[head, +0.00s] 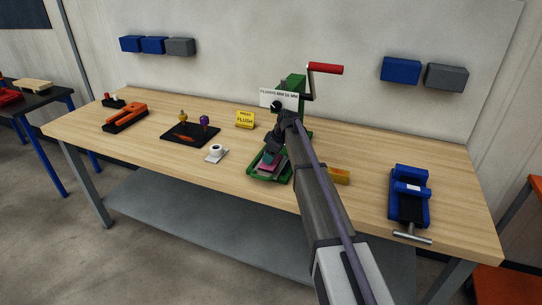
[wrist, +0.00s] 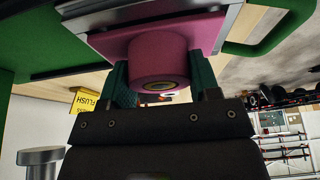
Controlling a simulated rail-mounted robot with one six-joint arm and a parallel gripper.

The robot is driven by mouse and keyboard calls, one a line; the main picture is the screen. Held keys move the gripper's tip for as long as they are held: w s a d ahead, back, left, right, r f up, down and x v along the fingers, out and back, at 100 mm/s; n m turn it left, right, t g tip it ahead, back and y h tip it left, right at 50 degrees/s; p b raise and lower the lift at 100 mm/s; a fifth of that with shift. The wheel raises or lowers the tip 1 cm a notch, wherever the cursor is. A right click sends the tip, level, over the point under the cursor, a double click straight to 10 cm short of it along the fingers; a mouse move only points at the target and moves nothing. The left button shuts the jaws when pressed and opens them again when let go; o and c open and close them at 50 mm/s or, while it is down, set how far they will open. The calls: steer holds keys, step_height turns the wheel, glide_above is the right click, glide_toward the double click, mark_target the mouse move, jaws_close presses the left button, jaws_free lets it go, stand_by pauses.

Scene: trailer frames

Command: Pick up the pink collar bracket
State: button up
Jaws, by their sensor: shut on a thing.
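The pink collar bracket (wrist: 158,57) fills the upper middle of the wrist view, with a round collar and a flat plate. The teal fingers of my gripper (wrist: 160,88) stand on either side of the collar and are shut on it. In the head view, my gripper (head: 270,157) is low over the green base of the press, and a bit of pink shows there. My arm hides much of it. A grey metal piece lies against the plate in the wrist view; I cannot tell whether they touch.
The green press (head: 293,82) has a red-handled crank (head: 325,69) rising beside my arm. A yellow block (head: 244,119) and a white cup (head: 216,150) stand to the left. A blue vise (head: 409,197) is at the right.

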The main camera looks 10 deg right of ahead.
step_height(320, 180, up, 3)
steer(key=shift+f+p, duration=0.2)
steer(key=shift+p, duration=0.85)
steer(key=s+d, duration=0.4)
steer(key=d, duration=0.3)
steer(key=s+d, duration=0.5)
steer(key=d, duration=0.3)
steer(key=shift+s, duration=0.3)
